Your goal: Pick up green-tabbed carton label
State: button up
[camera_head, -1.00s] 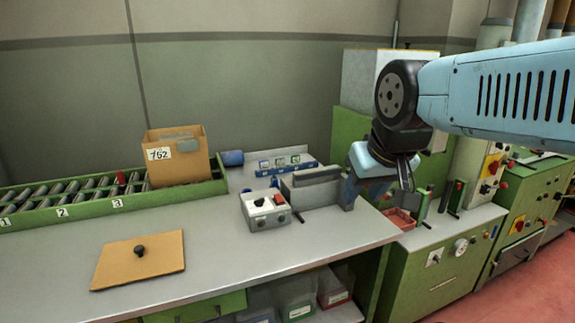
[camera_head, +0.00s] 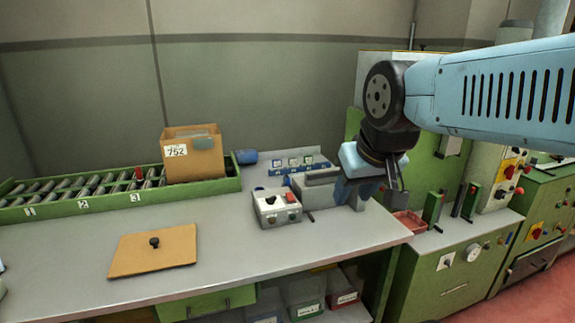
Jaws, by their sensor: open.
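Several small white labels stand in a blue rack (camera_head: 292,168) at the back of the bench; one of them, a label (camera_head: 293,162) with a greenish mark, may be the green-tabbed one, but it is too small to be sure. My gripper (camera_head: 378,190) hangs from the blue arm at the right, in front of and to the right of the rack, beside a grey block-shaped device (camera_head: 318,190). Its jaws are open and seem empty. They are partly hidden by the gripper body and apart from the labels.
A cardboard carton (camera_head: 194,158) marked 752 stands on the green roller conveyor (camera_head: 70,200). A control box (camera_head: 277,208) sits before the rack. A brown board with a black knob (camera_head: 150,252) lies at front left. A red tray (camera_head: 409,222) is right of my gripper. The bench front middle is clear.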

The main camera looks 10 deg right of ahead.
aim_at(308, 160)
jog(key=z, duration=1.05)
jog(key=i, duration=0.1)
jog(key=u, duration=2.65)
jog(key=k, duration=1.35)
jog(key=z, duration=1.5)
jog(key=i, duration=1.65)
jog(key=u, duration=0.05)
